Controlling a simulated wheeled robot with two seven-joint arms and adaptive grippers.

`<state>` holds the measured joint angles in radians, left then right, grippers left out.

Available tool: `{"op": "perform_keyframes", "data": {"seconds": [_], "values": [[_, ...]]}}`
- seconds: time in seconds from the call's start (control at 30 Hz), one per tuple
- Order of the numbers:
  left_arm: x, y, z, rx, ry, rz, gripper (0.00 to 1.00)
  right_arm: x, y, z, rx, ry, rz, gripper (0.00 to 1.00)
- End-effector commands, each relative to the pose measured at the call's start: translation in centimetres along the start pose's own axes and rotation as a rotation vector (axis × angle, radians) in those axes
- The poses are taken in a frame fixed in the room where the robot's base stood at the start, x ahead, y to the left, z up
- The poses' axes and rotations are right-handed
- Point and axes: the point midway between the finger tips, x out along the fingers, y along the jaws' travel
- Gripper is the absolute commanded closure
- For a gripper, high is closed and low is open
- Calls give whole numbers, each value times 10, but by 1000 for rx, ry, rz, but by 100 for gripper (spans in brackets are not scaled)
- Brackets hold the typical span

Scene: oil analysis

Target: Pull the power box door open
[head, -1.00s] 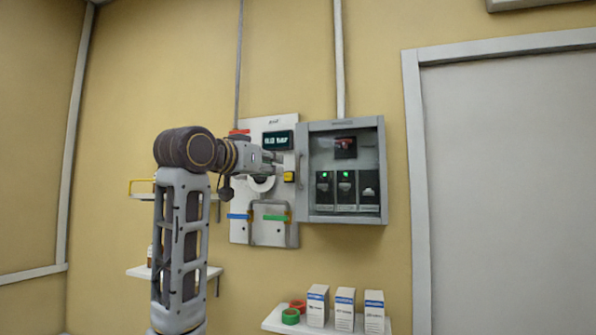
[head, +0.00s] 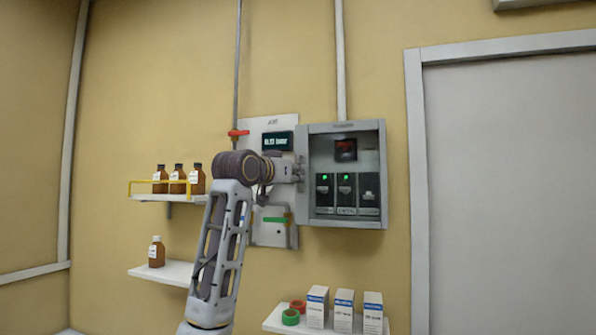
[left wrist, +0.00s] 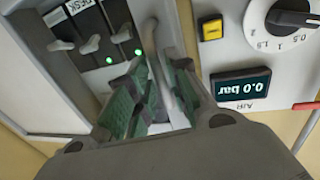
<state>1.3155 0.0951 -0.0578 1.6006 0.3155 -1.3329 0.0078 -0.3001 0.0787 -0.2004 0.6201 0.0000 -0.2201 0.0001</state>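The power box (head: 345,220) is a grey wall-mounted box, and its clear-fronted door (head: 318,160) looks closed. Several dark switches with green lights show through it. My left gripper (head: 297,170) is at the box's left edge, where the door handle sits. In the left wrist view, which is turned upside down, the grey curved handle (left wrist: 160,65) runs between the green-padded fingers of my left gripper (left wrist: 158,95). The fingers stand apart on either side of it; firm contact does not show. My right gripper is not in view.
A white panel (head: 262,125) with a 0.0 bar display and a dial (left wrist: 292,18) is left of the box. Shelves with brown bottles (head: 178,180) are further left. A shelf with white cartons (head: 343,310) is below. A grey door (head: 510,190) is at right.

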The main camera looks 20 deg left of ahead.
Motion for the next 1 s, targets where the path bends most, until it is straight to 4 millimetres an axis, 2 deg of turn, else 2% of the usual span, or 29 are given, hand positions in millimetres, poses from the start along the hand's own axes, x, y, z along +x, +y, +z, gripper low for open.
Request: {"op": "perform_keyframes", "data": {"seconds": [0.2, 0.6, 0.77, 1.0], "values": [[15, 1, -1, 1, 0, 1, 81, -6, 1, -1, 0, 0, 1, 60], [18, 1, 0, 1, 0, 1, 81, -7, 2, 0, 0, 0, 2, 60], [18, 0, 0, 1, 0, 1, 100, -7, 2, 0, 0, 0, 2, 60], [18, 0, 0, 1, 0, 1, 100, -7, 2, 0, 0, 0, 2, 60]]}}
